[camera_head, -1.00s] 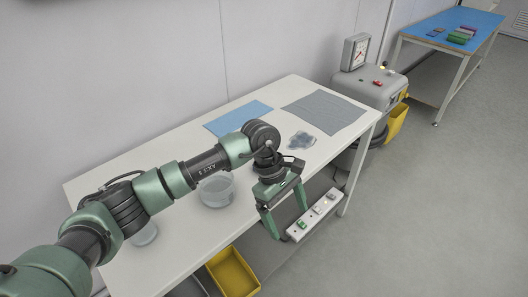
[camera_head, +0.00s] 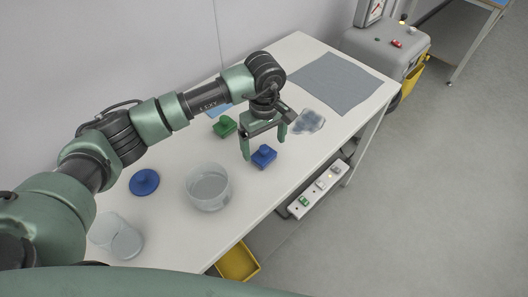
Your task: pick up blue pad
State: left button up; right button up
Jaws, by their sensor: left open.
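A blue block with a raised knob (camera_head: 264,156) sits on the white table, near its front edge. My left gripper (camera_head: 264,148) is open and points down over this block, with one finger to each side in the picture. I cannot tell whether the fingers touch it. A flat round blue piece with a small knob (camera_head: 145,183) lies further left on the table. A light blue sheet (camera_head: 216,111) shows only in part behind my left arm. I cannot tell which blue thing is the pad. My right gripper is not in view.
A green block (camera_head: 225,127) stands behind the blue block. A clear bowl (camera_head: 208,187) and another clear vessel (camera_head: 117,236) stand at the left. A crumpled clear item (camera_head: 309,121) and a grey cloth (camera_head: 338,84) lie to the right.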

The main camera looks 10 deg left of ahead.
aim_at(264, 148)
pick_arm(q)
notch_tip(264, 148, down, 4)
jog(key=shift+w+r+p, duration=0.1)
jog(key=shift+p, duration=0.45)
jog(key=shift+a+f, duration=0.1)
jog(key=shift+f, duration=0.1)
jog(key=c, duration=1.4)
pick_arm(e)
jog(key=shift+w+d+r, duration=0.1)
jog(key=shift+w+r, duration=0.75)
pick_arm(q)
jog(key=shift+r, duration=0.15)
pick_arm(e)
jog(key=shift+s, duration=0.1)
